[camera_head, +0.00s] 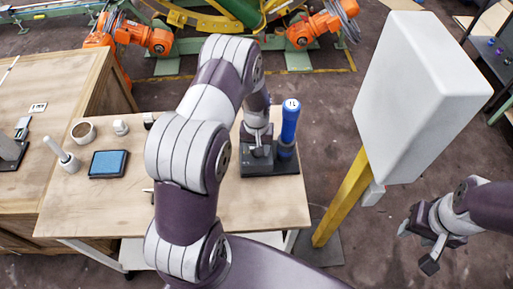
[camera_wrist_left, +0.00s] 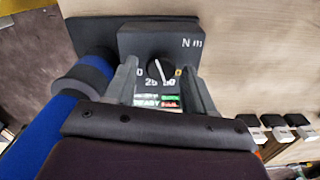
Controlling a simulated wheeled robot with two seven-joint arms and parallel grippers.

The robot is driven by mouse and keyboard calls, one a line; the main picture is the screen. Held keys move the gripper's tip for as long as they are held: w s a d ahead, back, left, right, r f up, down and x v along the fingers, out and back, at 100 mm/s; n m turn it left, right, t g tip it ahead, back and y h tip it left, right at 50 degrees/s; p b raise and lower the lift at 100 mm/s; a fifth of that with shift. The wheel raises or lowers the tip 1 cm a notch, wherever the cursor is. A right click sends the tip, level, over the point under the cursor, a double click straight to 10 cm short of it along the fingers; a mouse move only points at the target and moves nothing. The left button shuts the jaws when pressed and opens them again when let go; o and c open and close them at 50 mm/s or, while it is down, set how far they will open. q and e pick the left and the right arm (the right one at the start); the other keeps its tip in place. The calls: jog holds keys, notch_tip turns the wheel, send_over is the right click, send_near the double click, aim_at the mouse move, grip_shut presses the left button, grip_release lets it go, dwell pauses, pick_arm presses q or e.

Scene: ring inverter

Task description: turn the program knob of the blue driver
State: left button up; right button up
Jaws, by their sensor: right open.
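The blue driver (camera_head: 290,122) stands upright in a dark base (camera_head: 270,168) at the right end of the wooden table; its blue body also shows in the left wrist view (camera_wrist_left: 60,122). Beside it is a dark control box (camera_wrist_left: 150,40) marked "N m". Its round black program knob (camera_wrist_left: 159,70) has a white pointer line, with numbers around it and lit labels below. My left gripper (camera_wrist_left: 160,76) is open, its fingers either side of the knob with gaps visible. In the head view it hides the knob. My right gripper (camera_head: 418,243) is open and empty, off the table at right.
A white box (camera_head: 420,95) on a yellow post (camera_head: 343,198) stands between the table and my right arm. A blue pad (camera_head: 109,163), a white ring (camera_head: 83,132) and small items lie on the left of the table (camera_head: 100,215). Orange robot arms (camera_head: 140,38) stand behind.

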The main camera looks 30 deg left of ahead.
pick_arm(q)
jog(key=shift+s, duration=0.1)
notch_tip(320, 180, up, 13)
jog(key=b, duration=0.2)
jog(key=shift+f, duration=0.2)
dwell(0.3)
jog(key=s+d+r+m, duration=0.2)
jog(key=s+d, duration=0.2)
jog(key=s, duration=0.3)
jog(key=s+d+r+m+t, duration=0.1)
jog(key=s+d+r+m, duration=0.1)
jog(key=s+d, duration=0.2)
jog(key=s, duration=0.3)
jog(key=shift+s+m, duration=0.3)
